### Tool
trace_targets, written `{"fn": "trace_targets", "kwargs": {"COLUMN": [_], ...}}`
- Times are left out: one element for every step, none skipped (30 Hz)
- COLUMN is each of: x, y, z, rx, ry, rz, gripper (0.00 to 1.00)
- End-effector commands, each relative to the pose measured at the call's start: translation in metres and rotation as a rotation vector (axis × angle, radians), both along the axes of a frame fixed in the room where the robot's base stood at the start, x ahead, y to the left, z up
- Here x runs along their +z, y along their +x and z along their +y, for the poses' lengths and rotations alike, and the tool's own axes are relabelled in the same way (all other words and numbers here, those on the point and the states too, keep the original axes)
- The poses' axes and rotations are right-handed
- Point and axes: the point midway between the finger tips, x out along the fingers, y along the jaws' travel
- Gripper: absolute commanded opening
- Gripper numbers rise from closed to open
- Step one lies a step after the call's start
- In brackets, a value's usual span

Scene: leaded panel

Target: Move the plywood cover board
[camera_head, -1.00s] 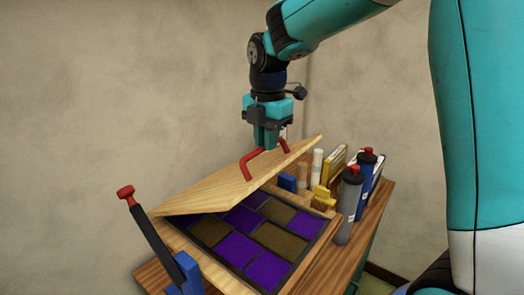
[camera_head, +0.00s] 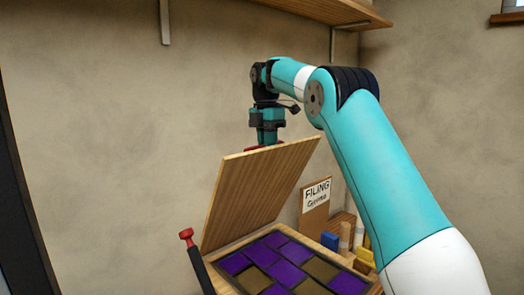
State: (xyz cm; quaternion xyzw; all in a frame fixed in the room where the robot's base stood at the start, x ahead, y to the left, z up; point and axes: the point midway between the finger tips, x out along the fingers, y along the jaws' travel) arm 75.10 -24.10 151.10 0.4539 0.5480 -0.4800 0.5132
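The plywood cover board (camera_head: 258,190) stands steeply tilted, its lower edge along the back of the leaded panel (camera_head: 290,262). The panel lies beneath with purple and brown panes showing in dark strips. My gripper (camera_head: 266,146) is at the top edge of the board, on its far side. A bit of the red handle shows at the fingertips. The board hides most of the handle and the ends of the fingers, so their hold on it is not clear in this view.
A red-topped black clamp (camera_head: 197,262) stands at the panel's left. A wooden shelf (camera_head: 330,10) is on the wall above.

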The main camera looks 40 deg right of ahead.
Motion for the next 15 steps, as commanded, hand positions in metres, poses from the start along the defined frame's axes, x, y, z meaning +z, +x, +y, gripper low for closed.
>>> {"fn": "trace_targets", "kwargs": {"x": [-0.0084, -0.0078, -0.0076, -0.0075, -0.0072, -0.0068, -0.0066, -0.0065, -0.0065, -0.0065, -0.0065, -0.0065, -0.0065, -0.0066, -0.0066], "y": [0.0030, 0.0031, 0.0033, 0.0034, 0.0036, 0.0037, 0.0037, 0.0035, 0.0035, 0.0034, 0.0033, 0.0033, 0.0032, 0.0033, 0.0032], "z": [-0.0026, -0.0044, -0.0063, -0.0075, -0.0085, -0.0096, -0.0103, -0.0109, -0.0113, -0.0115, -0.0116, -0.0118, -0.0118, -0.0119, -0.0120], "rx": [-0.007, -0.008, -0.012, -0.013, -0.014, -0.015, -0.017, -0.018, -0.018, -0.019, -0.019, -0.019, -0.019, -0.020, -0.020], "ry": [-0.001, -0.003, -0.004, -0.005, -0.007, -0.008, -0.010, -0.010, -0.010, -0.010, -0.010, -0.010, -0.010, -0.010, -0.010], "rz": [0.009, 0.010, 0.012, 0.012, 0.011, 0.011, 0.012, 0.012, 0.012, 0.013, 0.013, 0.013, 0.013, 0.013, 0.013], "gripper": [0.00, 0.00, 0.00, 0.00, 0.00, 0.00, 0.00, 0.00, 0.00, 0.00, 0.00, 0.00, 0.00, 0.00, 0.00]}}
